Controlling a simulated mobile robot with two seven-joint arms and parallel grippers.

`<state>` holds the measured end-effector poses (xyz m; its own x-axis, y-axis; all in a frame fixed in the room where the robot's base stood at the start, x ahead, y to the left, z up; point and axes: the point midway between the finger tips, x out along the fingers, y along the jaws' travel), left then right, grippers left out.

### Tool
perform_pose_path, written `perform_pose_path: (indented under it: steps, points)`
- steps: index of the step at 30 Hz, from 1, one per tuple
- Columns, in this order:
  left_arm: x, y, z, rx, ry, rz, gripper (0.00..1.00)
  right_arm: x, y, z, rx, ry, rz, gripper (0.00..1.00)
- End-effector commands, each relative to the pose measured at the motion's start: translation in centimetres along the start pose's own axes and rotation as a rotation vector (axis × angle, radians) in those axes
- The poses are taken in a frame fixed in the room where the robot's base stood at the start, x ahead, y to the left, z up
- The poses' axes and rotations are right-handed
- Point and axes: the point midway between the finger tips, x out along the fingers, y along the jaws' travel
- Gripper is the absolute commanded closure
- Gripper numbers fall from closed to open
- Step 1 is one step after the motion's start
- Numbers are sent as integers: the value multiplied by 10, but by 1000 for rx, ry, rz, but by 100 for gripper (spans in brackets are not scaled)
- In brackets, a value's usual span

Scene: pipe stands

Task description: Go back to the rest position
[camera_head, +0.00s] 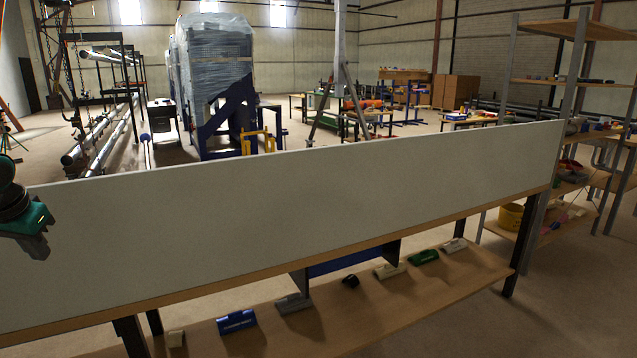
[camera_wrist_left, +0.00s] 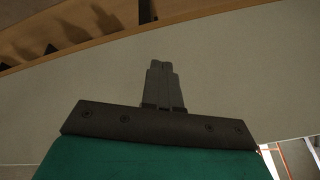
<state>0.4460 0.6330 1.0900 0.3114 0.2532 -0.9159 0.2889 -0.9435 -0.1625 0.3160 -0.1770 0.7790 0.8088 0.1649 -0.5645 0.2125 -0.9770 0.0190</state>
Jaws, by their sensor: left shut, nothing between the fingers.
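My left gripper (camera_head: 40,247) shows at the left edge of the head view, with its teal body and dark fingers in front of the pale panel. In the left wrist view its two dark fingers (camera_wrist_left: 161,68) are together, with nothing between them. The pale panel fills most of the background there. My right gripper is in neither view.
The long pale panel (camera_head: 320,205) crosses the head view above a wooden shelf (camera_head: 360,315) holding several small items, among them a blue block (camera_head: 237,321) and a green one (camera_head: 424,257). Shelving (camera_head: 575,85) stands at the right. Wrapped machinery (camera_head: 213,60) stands behind.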

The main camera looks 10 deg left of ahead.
Motion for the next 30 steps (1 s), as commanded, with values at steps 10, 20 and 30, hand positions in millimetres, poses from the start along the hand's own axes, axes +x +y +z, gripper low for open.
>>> perform_pose_path:
  steps: [10, 20, 30]
  points:
    - [166, 28, 183, 138, -12, 28, 100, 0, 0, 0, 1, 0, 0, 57]
    - [226, 188, 314, 287, 140, 205, 100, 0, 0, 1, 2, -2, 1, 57]
    - [170, 386, 344, 328, 472, 395, 100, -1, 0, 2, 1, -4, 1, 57]
